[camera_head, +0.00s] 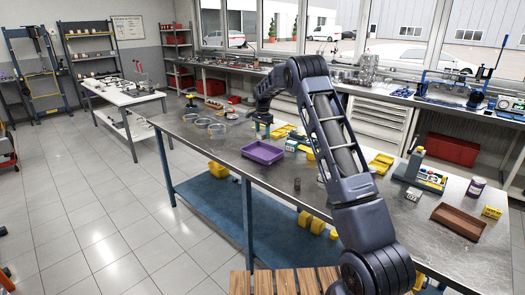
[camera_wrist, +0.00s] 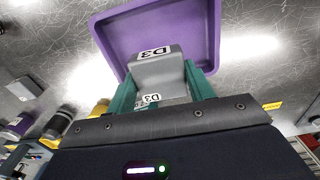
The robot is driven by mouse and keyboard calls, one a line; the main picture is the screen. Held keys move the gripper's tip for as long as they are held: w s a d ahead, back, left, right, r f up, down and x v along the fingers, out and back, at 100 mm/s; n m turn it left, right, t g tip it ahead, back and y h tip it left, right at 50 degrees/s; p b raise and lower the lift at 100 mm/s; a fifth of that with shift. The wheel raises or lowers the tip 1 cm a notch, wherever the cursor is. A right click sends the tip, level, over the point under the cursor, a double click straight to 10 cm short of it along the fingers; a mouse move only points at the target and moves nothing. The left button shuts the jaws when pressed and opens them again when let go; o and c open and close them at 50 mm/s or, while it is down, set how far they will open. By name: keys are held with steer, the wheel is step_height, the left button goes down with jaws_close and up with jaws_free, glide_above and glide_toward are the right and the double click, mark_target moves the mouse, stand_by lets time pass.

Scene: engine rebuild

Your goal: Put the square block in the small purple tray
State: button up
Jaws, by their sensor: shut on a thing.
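The small purple tray (camera_head: 263,152) stands on the metal workbench, just below and in front of my gripper. In the wrist view the purple tray (camera_wrist: 207,30) fills the upper middle and looks empty where its floor shows. My gripper (camera_head: 262,129) is at the tray's far side in the head view. In the wrist view its green fingers (camera_wrist: 160,85) are shut on a grey square block (camera_wrist: 160,68) marked D3. The block overlaps the tray's near edge in that view and appears held above the bench. The exact height over the tray cannot be told.
The metal workbench (camera_head: 320,205) also bears yellow bins (camera_head: 381,163), a brown tray (camera_head: 458,221), a dark can (camera_head: 477,186) and round clear dishes (camera_head: 217,128). A small dark cylinder (camera_head: 297,184) stands near the front edge. Bare bench lies right of that cylinder.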

mark_target(263, 155)
step_height(263, 155, down, 10)
steer(key=shift+f, duration=0.1)
stand_by(0.4)
steer(key=o, duration=1.1)
steer(key=shift+f, duration=0.15)
steer(key=shift+o, duration=0.2)
